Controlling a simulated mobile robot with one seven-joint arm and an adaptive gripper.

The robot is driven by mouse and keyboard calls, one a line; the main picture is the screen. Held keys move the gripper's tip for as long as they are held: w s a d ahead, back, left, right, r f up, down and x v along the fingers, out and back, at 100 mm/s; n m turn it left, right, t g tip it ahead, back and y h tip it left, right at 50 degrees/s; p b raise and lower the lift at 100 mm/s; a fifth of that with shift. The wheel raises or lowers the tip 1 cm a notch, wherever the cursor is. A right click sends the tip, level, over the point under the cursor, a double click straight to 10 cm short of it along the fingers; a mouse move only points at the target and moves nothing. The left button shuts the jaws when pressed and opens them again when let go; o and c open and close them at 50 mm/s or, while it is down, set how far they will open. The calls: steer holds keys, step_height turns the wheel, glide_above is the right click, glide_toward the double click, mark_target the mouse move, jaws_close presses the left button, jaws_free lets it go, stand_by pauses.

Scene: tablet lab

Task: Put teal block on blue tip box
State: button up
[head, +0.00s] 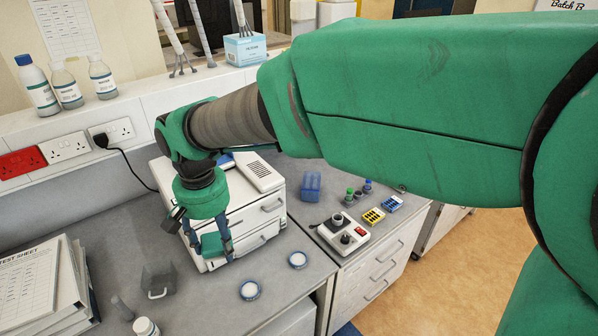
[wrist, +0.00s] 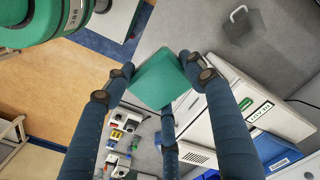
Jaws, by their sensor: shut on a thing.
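My gripper (head: 209,236) is shut on the teal block (head: 212,244) and holds it in front of the white drawer unit, above the bench. The block also shows between the fingers in the wrist view (wrist: 160,79), tilted in that picture. A blue box (head: 311,186), which looks like the tip box, stands on the bench right of the white unit, apart from my gripper. Nothing is seen on its top.
The white drawer unit (head: 238,215) stands between my gripper and the blue box.

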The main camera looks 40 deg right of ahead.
steer(key=w+d+r+m+p, duration=0.1)
steer(key=w+d+m+p, duration=0.25)
steer(key=w+d, duration=0.5)
steer(key=w+d+r+m+p, duration=0.15)
steer(key=w+d+m, duration=0.3)
steer(key=d, duration=0.75)
steer(key=w+d+f+m+p, duration=0.2)
steer(key=d+m+p, duration=0.1)
steer(key=d, duration=0.9)
steer(key=w+d+f+m+p, duration=0.1)
steer(key=d+f+m+p, duration=0.15)
steer(key=d, duration=1.05)
step_height(320, 180, down, 17)
steer(key=shift+w+a+f, duration=0.2)
steer(key=shift+w+a, duration=0.05)
steer(key=shift+a, duration=0.05)
steer(key=shift+m, duration=0.25)
steer(key=p, duration=0.2)
glide_above(312, 179)
steer(key=shift+w+f, duration=0.1)
steer(key=shift+f, duration=0.65)
steer(key=shift+f, duration=0.1)
steer(key=shift+f+p, duration=0.4)
steer(key=shift+f, duration=1.25)
